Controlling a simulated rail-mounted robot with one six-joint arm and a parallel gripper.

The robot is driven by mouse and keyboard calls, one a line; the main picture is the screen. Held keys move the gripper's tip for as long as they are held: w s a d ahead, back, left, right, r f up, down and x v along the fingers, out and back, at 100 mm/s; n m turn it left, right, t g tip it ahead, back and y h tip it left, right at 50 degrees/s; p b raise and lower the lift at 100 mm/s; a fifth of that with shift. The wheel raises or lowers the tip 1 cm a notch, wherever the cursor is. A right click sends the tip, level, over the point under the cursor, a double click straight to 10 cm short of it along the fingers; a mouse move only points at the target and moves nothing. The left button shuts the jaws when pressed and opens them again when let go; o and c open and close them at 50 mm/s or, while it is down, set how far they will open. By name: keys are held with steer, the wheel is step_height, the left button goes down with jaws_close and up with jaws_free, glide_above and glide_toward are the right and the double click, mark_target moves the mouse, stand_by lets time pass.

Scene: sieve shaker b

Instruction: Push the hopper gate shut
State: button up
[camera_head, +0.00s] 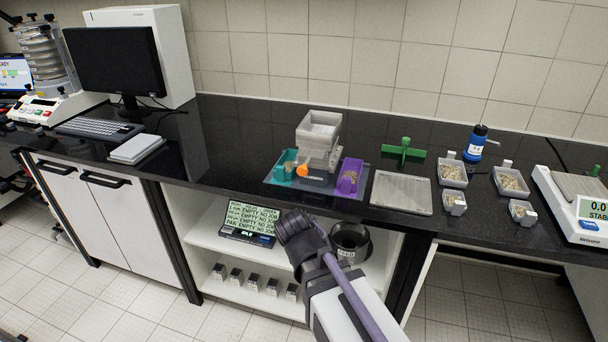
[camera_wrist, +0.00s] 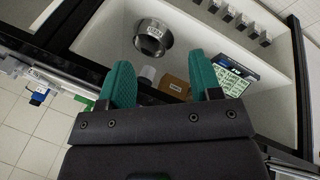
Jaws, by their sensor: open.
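The hopper (camera_head: 319,132) is a grey box on a stand, set on a blue-grey mat on the black bench. An orange knob (camera_head: 302,170) shows low on its front left; I take it for the gate's handle. The gate plate is too small to tell its position. A teal bin (camera_head: 283,171) with grains stands left of the stand, a purple bin (camera_head: 349,177) right. My gripper (camera_wrist: 160,62) is open and empty, its two teal fingers apart. In the head view my wrist is in front of the bench, below the hopper and apart from it; the fingers are hidden there.
A ribbed tray (camera_head: 401,193), a green tool (camera_head: 404,152) and several grain dishes lie to the right, then a balance (camera_head: 585,205).

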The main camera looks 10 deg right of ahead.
steer(key=w+r+m+t+h+b, duration=0.1)
steer(key=w+r+m+t+h, duration=0.2)
steer(key=w+r+t+h, duration=0.25)
steer(key=m+t+y, duration=0.1)
steer(key=m+t, duration=0.2)
steer(key=t, duration=0.5)
glide_toward(302, 171)
steer(key=w, duration=0.2)
steer(key=x, duration=1.1)
steer(key=shift+s+d, duration=0.25)
steer(key=shift+d, duration=0.1)
steer(key=shift+c, duration=0.2)
jaws_close()
